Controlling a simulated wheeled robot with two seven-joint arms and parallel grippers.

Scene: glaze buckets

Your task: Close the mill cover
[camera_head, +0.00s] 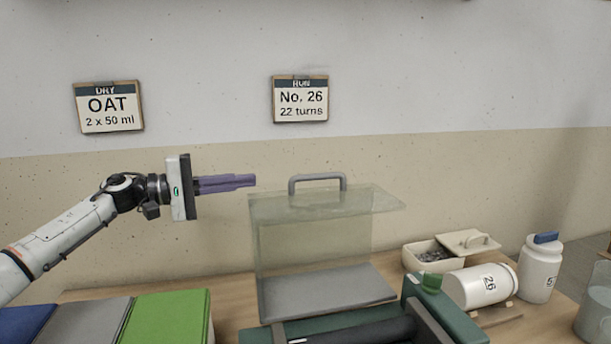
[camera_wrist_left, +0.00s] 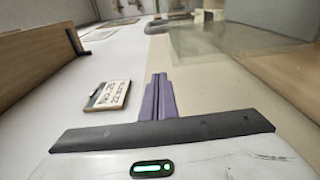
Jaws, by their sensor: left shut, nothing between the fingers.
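The mill cover (camera_head: 312,240) is clear, with a grey handle (camera_head: 317,180) on its upper edge. It stands raised behind the green mill (camera_head: 450,310), with a flat grey panel (camera_head: 330,291) at its foot. A black roller (camera_head: 360,334) shows on the mill, cut by the bottom edge. My left gripper (camera_head: 253,180) has purple fingers, shut and empty, pointing right. In the head view its tips are just left of the cover's upper left corner, apart from the handle. The wrist view shows the shut fingers (camera_wrist_left: 158,78) and part of the clear cover (camera_wrist_left: 255,60). My right gripper is not in view.
A white jar marked 26 (camera_head: 475,287) lies on its side on a wooden rest. Another white jar (camera_head: 540,268) stands at right, beside an open cream box (camera_head: 428,258). Two signs (camera_head: 108,107) hang on the wall.

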